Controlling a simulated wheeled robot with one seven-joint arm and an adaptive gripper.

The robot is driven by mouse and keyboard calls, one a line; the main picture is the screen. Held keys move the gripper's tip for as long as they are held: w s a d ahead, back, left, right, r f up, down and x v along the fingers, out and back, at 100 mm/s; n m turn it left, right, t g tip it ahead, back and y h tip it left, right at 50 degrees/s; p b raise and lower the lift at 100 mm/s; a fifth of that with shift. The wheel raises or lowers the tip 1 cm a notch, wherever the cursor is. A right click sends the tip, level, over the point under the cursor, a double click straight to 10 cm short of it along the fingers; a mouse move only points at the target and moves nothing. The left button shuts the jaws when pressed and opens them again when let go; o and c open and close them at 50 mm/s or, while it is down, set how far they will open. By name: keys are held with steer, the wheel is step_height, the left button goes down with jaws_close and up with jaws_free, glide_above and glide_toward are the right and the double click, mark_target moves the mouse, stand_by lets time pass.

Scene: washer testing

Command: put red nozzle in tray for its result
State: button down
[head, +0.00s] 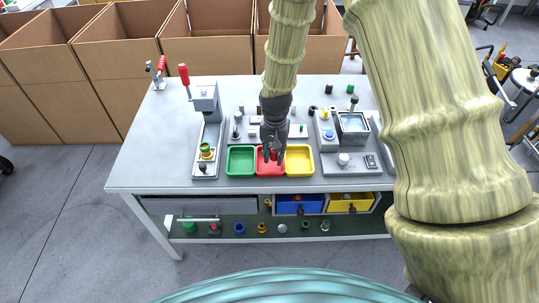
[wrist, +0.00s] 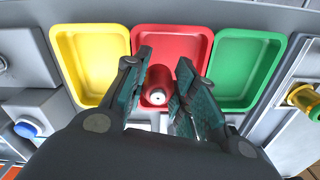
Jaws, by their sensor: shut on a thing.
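The red nozzle (wrist: 157,86) shows between my fingers in the wrist view, with a pale tip and a small dark hole toward the camera. My gripper (wrist: 164,68) is shut on it, over the red tray (wrist: 200,42). In the head view my gripper (head: 272,156) points down at the red tray (head: 267,172), and the nozzle is hard to tell from the tray's red. The green tray (head: 241,162) is left of it and the yellow tray (head: 299,162) right. All three trays look otherwise empty. I cannot tell whether the nozzle touches the tray floor.
A press with a red handle (head: 205,100) stands left of the trays, with a yellow and green part (head: 207,151) on its base. A water-basin device (head: 352,123) and a grey control panel (head: 352,161) are to the right. Several loose parts lie on the lower shelf (head: 262,228).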

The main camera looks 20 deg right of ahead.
mark_target(270, 164)
steer(key=shift+w+a+f, duration=0.1)
steer(key=shift+w+a, duration=0.45)
steer(key=shift+w, duration=0.25)
steer(key=shift+f+p, duration=0.9)
steer(key=shift+f, duration=0.85)
steer(key=shift+f, duration=0.1)
steer(key=c, duration=1.4)
jaws_free()
steer(key=shift+c, duration=0.2)
step_height(270, 164, up, 12)
steer(key=b, duration=0.3)
